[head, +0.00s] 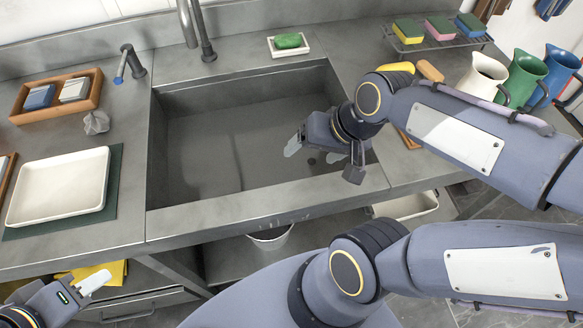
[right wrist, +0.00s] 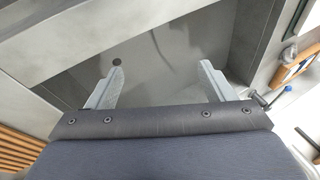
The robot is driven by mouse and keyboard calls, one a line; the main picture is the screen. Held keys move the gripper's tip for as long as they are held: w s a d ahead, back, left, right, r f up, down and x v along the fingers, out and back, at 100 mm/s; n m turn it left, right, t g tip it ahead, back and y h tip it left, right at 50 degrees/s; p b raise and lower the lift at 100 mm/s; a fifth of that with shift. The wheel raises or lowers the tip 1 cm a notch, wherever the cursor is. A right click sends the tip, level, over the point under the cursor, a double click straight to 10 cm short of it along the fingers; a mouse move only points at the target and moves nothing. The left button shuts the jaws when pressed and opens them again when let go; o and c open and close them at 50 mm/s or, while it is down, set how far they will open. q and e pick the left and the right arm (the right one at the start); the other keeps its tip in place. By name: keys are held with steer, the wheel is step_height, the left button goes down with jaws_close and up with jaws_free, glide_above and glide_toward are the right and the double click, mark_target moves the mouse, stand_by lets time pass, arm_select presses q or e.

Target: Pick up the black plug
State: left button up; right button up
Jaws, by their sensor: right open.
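A dark round spot (head: 334,158) shows on the sink floor near its front right corner, with a smaller dark dot (head: 311,161) to its left. In the right wrist view one dark round spot (right wrist: 117,61) shows beyond the left finger. I cannot tell whether any of these is the black plug or the drain hole. My right gripper (head: 324,149) is over the sink's right part, its pale fingers spread wide with nothing between them; it also shows in the right wrist view (right wrist: 157,80). My left gripper (head: 92,282) is low at the left, only partly visible.
The steel sink (head: 215,200) has a raised front rim. A white tray (head: 60,190) and a wooden box (head: 58,108) stand left. Jugs (head: 527,75) and a sponge rack (head: 440,42) stand right. A green soap (head: 288,41) lies behind; the tap (head: 203,30) overhangs the back edge.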

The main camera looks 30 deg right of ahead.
steer(key=w+d+f+m+g+h, duration=0.1)
steer(key=w+d+f+m+g, duration=0.1)
steer(key=w+d+f+m, duration=0.25)
steer(key=m+g+h+b, duration=0.2)
steer(key=m, duration=0.4)
glide_above(312, 161)
steer(key=f, duration=1.4)
steer(key=shift+w, duration=0.2)
steer(key=shift+m, duration=0.25)
step_height(312, 161, down, 8)
steer(key=shift+s+f, duration=0.1)
steer(key=shift+s, duration=0.05)
steer(key=shift+s, duration=0.1)
steer(key=c, duration=1.6)
steer(key=shift+c, duration=0.2)
